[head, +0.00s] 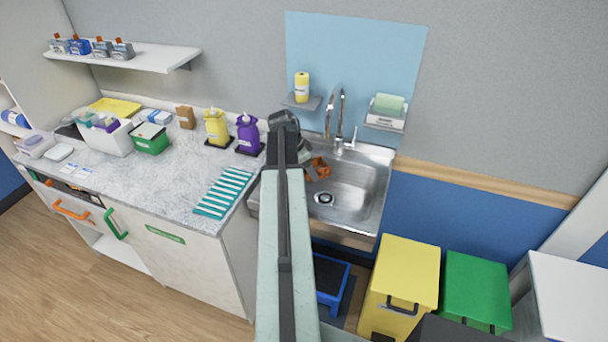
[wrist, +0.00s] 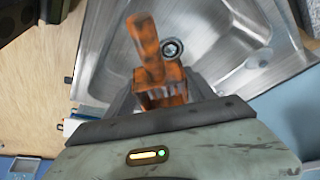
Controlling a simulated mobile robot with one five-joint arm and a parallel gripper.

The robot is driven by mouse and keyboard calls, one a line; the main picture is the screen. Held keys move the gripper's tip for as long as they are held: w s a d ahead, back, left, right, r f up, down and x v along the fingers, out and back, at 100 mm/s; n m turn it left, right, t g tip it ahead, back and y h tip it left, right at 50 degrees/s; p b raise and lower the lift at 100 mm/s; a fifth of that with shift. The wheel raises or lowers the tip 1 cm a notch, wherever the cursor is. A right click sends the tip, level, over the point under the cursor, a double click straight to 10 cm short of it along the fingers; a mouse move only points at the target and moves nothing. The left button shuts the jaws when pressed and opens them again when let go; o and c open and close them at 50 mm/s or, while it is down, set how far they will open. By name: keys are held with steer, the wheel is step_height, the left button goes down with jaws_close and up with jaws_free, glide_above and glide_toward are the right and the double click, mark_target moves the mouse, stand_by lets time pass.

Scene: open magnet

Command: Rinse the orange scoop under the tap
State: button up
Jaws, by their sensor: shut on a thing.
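The orange scoop (head: 319,168) is over the left part of the steel sink basin (head: 358,188) in the head view. In the wrist view the scoop (wrist: 146,47) has dark smudges on its orange surface. My gripper (wrist: 160,88) is shut on it, with a dark jaw on each side. One long orange part points away from the jaws, beside the drain (wrist: 172,48). The tap (head: 336,112) rises at the back of the sink, behind the scoop and apart from it. I cannot tell whether water runs. My arm hides part of the sink's left side.
A purple bottle (head: 248,133) and a yellow bottle (head: 216,127) stand on the counter left of the sink. Shelves with a yellow bottle (head: 302,87) and a green sponge (head: 389,103) flank the tap.

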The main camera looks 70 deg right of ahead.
mark_target(313, 164)
steer(key=shift+s+d+f, duration=0.1)
steer(key=shift+d+f, duration=0.1)
steer(key=shift+d, duration=0.75)
steer(key=shift+d+f, duration=0.15)
steer(key=shift+d, duration=0.8)
